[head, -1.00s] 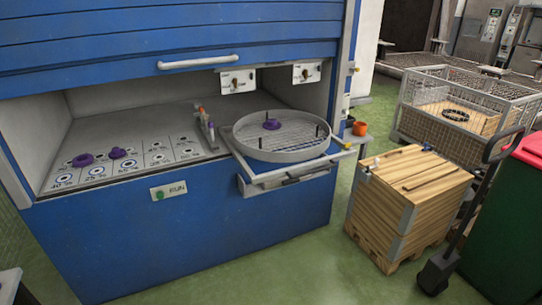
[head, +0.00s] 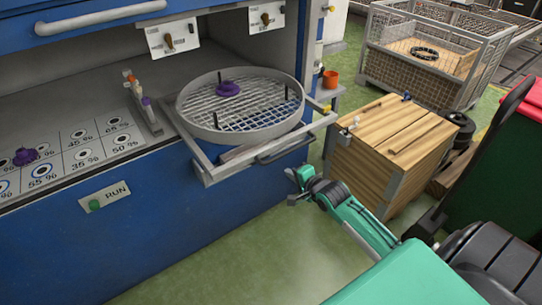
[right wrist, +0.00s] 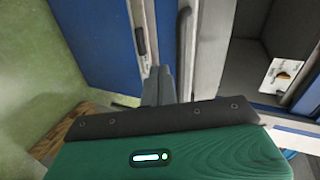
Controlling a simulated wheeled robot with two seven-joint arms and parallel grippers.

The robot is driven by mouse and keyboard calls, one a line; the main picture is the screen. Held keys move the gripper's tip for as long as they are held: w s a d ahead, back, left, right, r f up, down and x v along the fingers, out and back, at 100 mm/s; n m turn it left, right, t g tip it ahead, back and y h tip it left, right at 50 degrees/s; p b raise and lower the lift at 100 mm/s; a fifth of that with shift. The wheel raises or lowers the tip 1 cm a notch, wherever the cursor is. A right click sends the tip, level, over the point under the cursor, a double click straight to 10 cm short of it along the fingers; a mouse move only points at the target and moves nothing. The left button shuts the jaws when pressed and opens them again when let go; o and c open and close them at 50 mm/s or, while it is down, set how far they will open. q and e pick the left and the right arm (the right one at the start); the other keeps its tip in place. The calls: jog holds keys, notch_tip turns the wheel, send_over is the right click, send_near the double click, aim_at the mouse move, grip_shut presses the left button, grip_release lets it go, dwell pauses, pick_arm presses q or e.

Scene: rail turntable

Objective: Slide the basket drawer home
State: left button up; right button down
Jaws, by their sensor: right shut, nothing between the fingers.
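The basket drawer (head: 206,172) is a pale frame standing out from the front of the blue cabinet. A round wire-mesh basket (head: 213,135) sits on it, holding a purple piece (head: 228,89) and dark upright pegs. The drawer's dark bar handle (head: 286,150) runs along its front; a grey bar in the right wrist view (right wrist: 184,45) looks like this handle. My right gripper (head: 291,187) is shut and empty, below and in front of the handle, apart from it in the head view. Its closed fingers show in the right wrist view (right wrist: 158,84). My left gripper is out of view.
A wooden crate stack (head: 385,150) stands close to the right of my right gripper. A wire cage (head: 400,70) is behind it, with a red-lidded bin at right. The RUN button panel (head: 110,198) is on the cabinet front. Green floor (head: 235,260) is open below the drawer.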

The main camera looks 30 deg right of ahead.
notch_tip(320, 180, up, 5)
jog(key=m+t, duration=0.1)
send_near(266, 150)
jog(key=x, duration=0.5)
jog(key=shift+w, duration=0.4)
jog(key=shift+w+a+f, duration=0.1)
jog(key=shift+w+f, duration=0.1)
jog(key=shift+w, duration=0.1)
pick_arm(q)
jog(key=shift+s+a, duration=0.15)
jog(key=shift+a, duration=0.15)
pick_arm(e)
jog(key=shift+w, duration=0.1)
